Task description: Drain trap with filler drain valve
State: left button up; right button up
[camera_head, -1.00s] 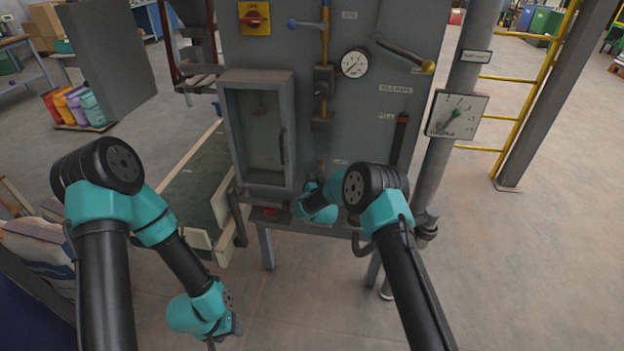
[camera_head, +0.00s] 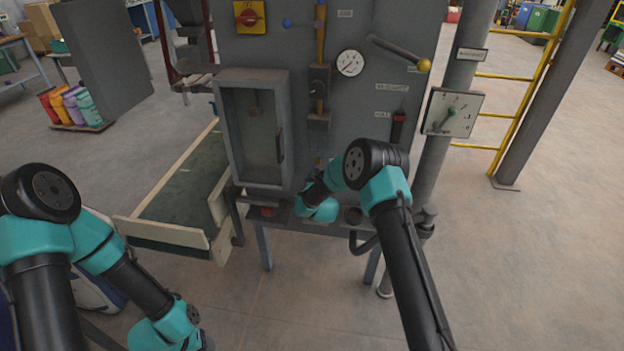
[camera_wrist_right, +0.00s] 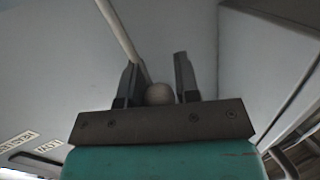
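In the right wrist view my right gripper (camera_wrist_right: 160,80) is open, with its two fingers on either side of a pale round knob (camera_wrist_right: 158,94). A thin gap shows between the knob and the right finger. A pale rod (camera_wrist_right: 120,38) runs from near the knob to the upper left; this looks like a valve lever, but no label on it is readable. In the head view the right gripper's fingers are hidden behind my wrist, low on the front of the grey filler cabinet (camera_head: 350,110). My left gripper is out of view below the bottom edge.
A glass-fronted box (camera_head: 256,128) is left of my right wrist. A dial plate (camera_head: 452,112) is on the pipe. Floor at right is clear.

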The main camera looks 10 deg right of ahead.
jog(key=o, duration=0.4)
jog(key=s, duration=0.5)
jog(key=s+r, duration=0.1)
jog(key=s, duration=0.5)
jog(key=s+a, duration=0.1)
jog(key=s, duration=0.5)
jog(key=shift+s+r, duration=0.15)
jog(key=shift+r, duration=0.05)
jog(key=s+d+f+g+y, duration=0.2)
jog(key=s+f+g+y, duration=0.1)
jog(key=s+f+g, duration=0.9)
jog(key=s, duration=0.5)
jog(key=s+f+g+y, duration=0.1)
jog(key=s+g, duration=0.1)
jog(key=s, duration=0.5)
jog(key=s+f+g+y, duration=0.1)
jog(key=s+g, duration=0.1)
jog(key=s, duration=0.5)
jog(key=shift+d+f, duration=0.15)
jog(key=shift+f, duration=0.05)
